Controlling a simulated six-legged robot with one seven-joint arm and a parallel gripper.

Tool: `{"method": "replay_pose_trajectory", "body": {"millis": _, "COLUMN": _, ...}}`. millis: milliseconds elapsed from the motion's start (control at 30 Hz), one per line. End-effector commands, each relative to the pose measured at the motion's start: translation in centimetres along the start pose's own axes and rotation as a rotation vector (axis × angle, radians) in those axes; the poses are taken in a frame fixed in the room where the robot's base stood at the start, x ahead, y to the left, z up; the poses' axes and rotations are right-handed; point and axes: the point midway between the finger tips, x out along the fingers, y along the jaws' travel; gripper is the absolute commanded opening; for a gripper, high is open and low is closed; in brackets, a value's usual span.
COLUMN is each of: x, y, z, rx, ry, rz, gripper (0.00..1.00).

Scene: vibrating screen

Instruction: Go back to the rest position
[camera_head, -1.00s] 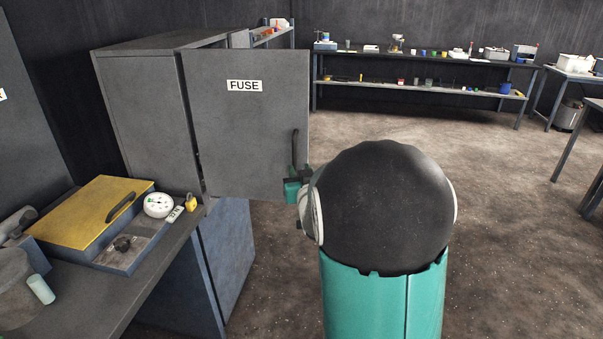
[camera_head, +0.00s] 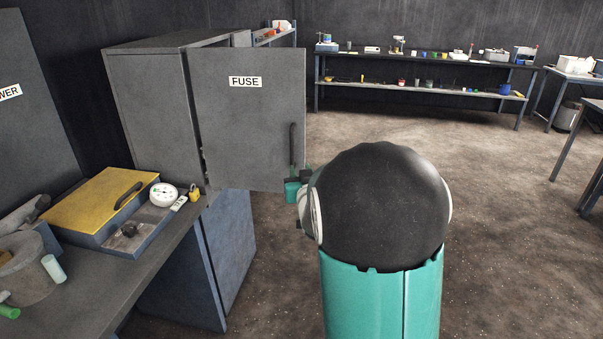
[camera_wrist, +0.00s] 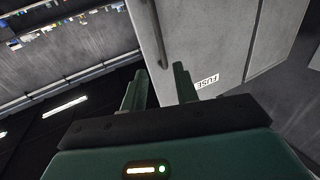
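My gripper (camera_wrist: 160,88) shows in the wrist view with its two green fingers spread apart and nothing between them. The dark handle (camera_wrist: 158,35) of the fuse cabinet door is just beyond the fingertips. In the head view the grey door (camera_head: 245,130), labelled FUSE, stands swung open from the grey cabinet (camera_head: 150,110). Its upright handle (camera_head: 292,148) is near the door's right edge. In the head view my gripper is mostly hidden behind my own arm; a green part (camera_head: 292,191) shows just below the handle.
At left, a dark bench (camera_head: 120,285) carries a yellow-lidded box (camera_head: 98,197), a round white gauge (camera_head: 163,195) and a yellow padlock (camera_head: 195,193). A long shelf table (camera_head: 425,88) stands at the back. The floor (camera_head: 500,220) on the right is clear.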

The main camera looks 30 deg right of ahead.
Motion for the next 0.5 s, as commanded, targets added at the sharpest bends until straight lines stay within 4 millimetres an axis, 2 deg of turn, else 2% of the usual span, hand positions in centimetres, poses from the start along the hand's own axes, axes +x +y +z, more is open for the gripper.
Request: {"method": "replay_pose_trajectory", "body": {"millis": 500, "x": 0.42, "y": -0.12, "z": 0.04, "rx": 0.000, "ry": -0.001, "rz": -0.001, "gripper": 0.30}}
